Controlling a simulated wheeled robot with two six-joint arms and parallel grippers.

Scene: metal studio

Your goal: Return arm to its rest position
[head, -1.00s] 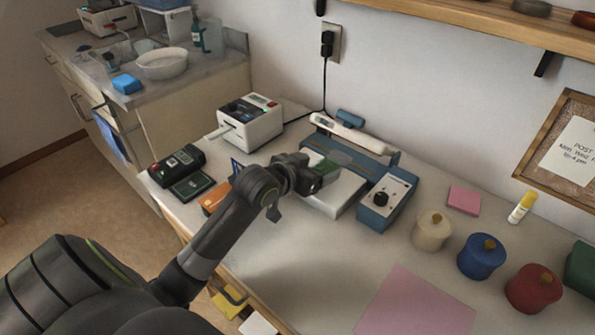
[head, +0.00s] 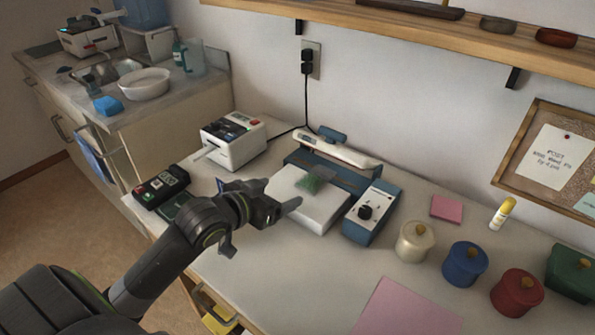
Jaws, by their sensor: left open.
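My left gripper (head: 262,222) is open and empty above the table's left part. Its fingers point right, toward the white platform of a blue-and-white machine (head: 370,212). A small green item (head: 312,184) lies on that white platform, apart from the fingers. My left arm comes in from the lower left and hides part of the table's front edge. My right gripper is not in view.
A white label printer (head: 233,143) and a dark card terminal (head: 160,186) stand at the left. Several lidded pots, including a cream one (head: 415,242), stand at the right. A pink sheet (head: 405,310) lies in front. A shelf (head: 430,35) runs above.

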